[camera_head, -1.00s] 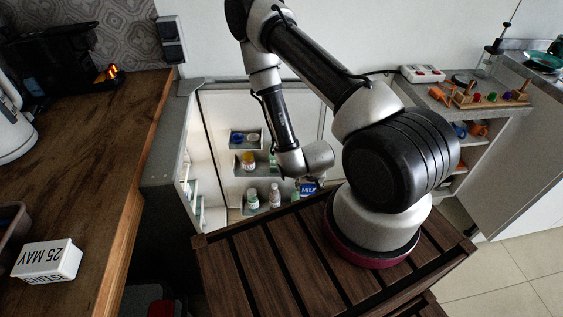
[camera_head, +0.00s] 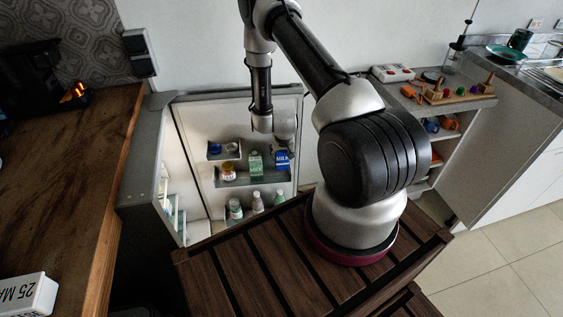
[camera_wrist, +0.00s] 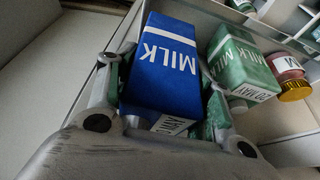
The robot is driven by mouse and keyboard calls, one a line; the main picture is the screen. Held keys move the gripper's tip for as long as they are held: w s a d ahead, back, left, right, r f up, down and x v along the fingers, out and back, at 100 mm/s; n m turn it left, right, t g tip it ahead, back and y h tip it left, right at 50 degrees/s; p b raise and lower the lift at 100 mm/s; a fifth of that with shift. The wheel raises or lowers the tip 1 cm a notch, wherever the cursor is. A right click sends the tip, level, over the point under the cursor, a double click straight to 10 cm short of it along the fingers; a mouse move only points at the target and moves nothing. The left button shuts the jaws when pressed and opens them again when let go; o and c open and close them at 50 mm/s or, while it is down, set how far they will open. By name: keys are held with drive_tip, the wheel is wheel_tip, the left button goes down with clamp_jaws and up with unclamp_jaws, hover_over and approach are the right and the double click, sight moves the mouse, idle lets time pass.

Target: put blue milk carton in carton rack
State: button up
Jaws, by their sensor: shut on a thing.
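The blue milk carton (camera_head: 282,158) is upright at the right end of the middle door rack (camera_head: 247,180), which I take as the carton rack. My gripper (camera_head: 284,147) is shut on it. In the wrist view the blue carton (camera_wrist: 164,68) sits between my two fingers (camera_wrist: 163,97), with its MILK label showing. A green milk carton (camera_head: 255,163) stands just left of it in the head view and on its right in the wrist view (camera_wrist: 240,65). I cannot tell whether the blue carton's bottom touches the rack floor.
A jar (camera_head: 228,172) shares the middle rack. A small upper rack (camera_head: 222,151) and a lower row of bottles (camera_head: 257,203) are on the same open fridge door. A wooden counter (camera_head: 70,190) is at the left; a slatted wooden top (camera_head: 235,275) is in front.

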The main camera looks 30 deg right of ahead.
sight(281, 161)
drive_tip(key=shift+w+d+f, duration=0.1)
drive_tip(key=shift+w+f, duration=0.05)
drive_tip(key=shift+f, duration=1.2)
drive_tip(key=shift+w+f, duration=0.1)
drive_tip(key=shift+f, duration=1.25)
drive_tip(key=shift+f, duration=0.15)
drive_tip(key=o, duration=1.5)
drive_tip(key=shift+c, duration=0.2)
